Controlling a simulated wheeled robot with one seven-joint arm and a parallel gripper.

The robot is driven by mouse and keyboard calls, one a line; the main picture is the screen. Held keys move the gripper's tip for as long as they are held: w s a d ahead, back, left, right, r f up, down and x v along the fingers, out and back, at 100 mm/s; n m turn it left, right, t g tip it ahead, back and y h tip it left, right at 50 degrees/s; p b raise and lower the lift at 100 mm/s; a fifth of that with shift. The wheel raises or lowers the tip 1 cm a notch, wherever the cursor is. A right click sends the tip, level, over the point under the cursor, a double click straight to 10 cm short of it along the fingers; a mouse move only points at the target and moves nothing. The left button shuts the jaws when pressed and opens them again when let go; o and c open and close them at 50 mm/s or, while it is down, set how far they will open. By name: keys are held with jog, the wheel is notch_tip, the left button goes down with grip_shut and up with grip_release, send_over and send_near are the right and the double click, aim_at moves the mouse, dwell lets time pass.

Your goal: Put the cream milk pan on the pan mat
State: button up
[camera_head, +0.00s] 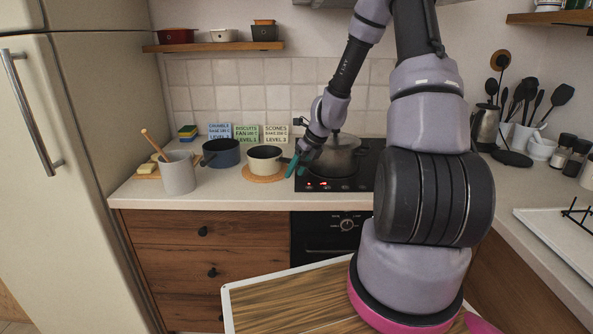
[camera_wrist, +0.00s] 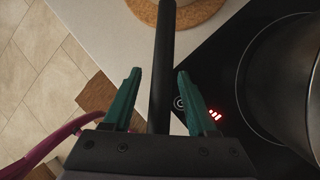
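The cream milk pan (camera_head: 265,160) sits on the round cork pan mat (camera_head: 264,177) on the counter, left of the hob. In the wrist view its black handle (camera_wrist: 164,45) runs down from the mat (camera_wrist: 200,14) at the top edge; the pan body is almost wholly cut off there. My gripper (camera_head: 296,166) is just right of the pan, at the hob's left edge. Its teal fingers (camera_wrist: 159,74) are apart, one on each side of the handle, with a gap visible on both sides. How high the handle lies between them is hard to tell.
A steel pot (camera_head: 337,158) stands on the hob (camera_head: 330,184), close to the right of my gripper; red lights show on the hob. A dark blue pan (camera_head: 221,153) and a grey utensil crock (camera_head: 178,174) stand left. Recipe cards (camera_head: 247,133) lean behind the pans.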

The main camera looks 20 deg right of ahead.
jog(key=s+d+r+n, duration=0.1)
jog(key=s+r+n, duration=0.2)
jog(key=r, duration=0.6)
jog(key=s+d+r+n, duration=0.15)
jog(key=s+r, duration=0.25)
jog(key=r, duration=0.5)
jog(key=s+a+r+n+t+h, duration=0.1)
jog(key=s+a+r+n, duration=0.1)
jog(key=s+r+n, duration=0.6)
jog(key=s+a+r+n+t+h, duration=0.1)
jog(key=s+a+r+n+t, duration=0.1)
jog(key=s+r+n, duration=0.6)
jog(key=s+n, duration=0.4)
jog(key=n, duration=0.3)
jog(key=shift+a+r+t, duration=0.3)
jog(key=shift+a, duration=0.1)
